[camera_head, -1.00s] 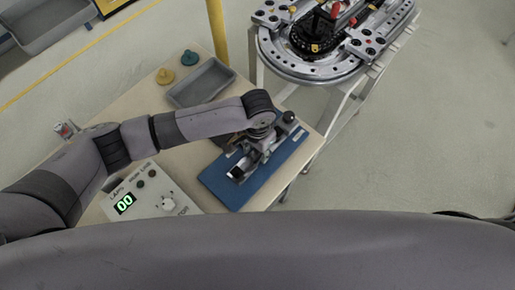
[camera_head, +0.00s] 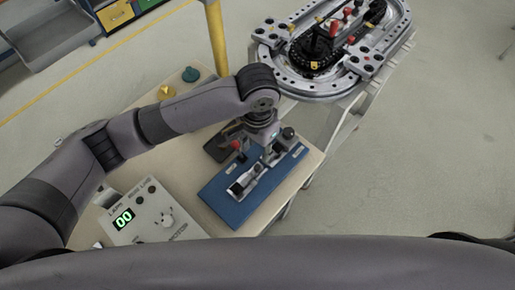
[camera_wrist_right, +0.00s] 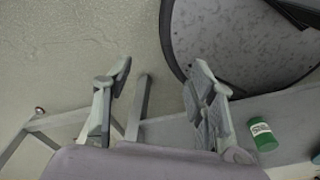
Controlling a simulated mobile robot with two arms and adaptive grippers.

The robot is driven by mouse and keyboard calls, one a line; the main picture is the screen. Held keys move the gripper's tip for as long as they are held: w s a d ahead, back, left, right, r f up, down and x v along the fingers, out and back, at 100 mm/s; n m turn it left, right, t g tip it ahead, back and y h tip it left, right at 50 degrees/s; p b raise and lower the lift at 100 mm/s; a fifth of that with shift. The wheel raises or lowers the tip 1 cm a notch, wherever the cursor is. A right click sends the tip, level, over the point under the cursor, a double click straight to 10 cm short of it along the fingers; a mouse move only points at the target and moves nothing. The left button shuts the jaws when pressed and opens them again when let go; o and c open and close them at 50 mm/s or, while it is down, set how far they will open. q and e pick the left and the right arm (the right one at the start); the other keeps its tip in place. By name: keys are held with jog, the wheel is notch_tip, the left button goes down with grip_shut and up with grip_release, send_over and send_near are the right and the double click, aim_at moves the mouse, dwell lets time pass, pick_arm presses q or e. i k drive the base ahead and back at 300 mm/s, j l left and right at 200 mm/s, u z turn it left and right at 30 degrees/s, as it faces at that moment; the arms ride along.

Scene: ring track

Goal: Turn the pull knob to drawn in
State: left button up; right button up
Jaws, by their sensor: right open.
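A blue board (camera_head: 222,203) lies on the beige table and carries a small metal fixture (camera_head: 246,184). A dark round knob (camera_head: 288,132) shows at the board's far right corner, and a red-topped part (camera_head: 237,146) shows at its far left. I cannot tell for certain which part is the pull knob. My left gripper (camera_head: 270,156) points down over the far half of the board, close to the fixture. Its fingers are small and partly merge with the fixture, so their opening and any contact are unclear. My right gripper (camera_wrist_right: 160,78) is open and empty in the right wrist view.
A control box (camera_head: 150,212) with a green "00" display stands at the table's near left. The ring track (camera_head: 345,40) on its frame stands behind, right of a yellow post (camera_head: 216,38). A green labelled cylinder (camera_wrist_right: 262,137) is right of my right gripper.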

aim_at(288, 133)
jog(key=k, duration=1.5)
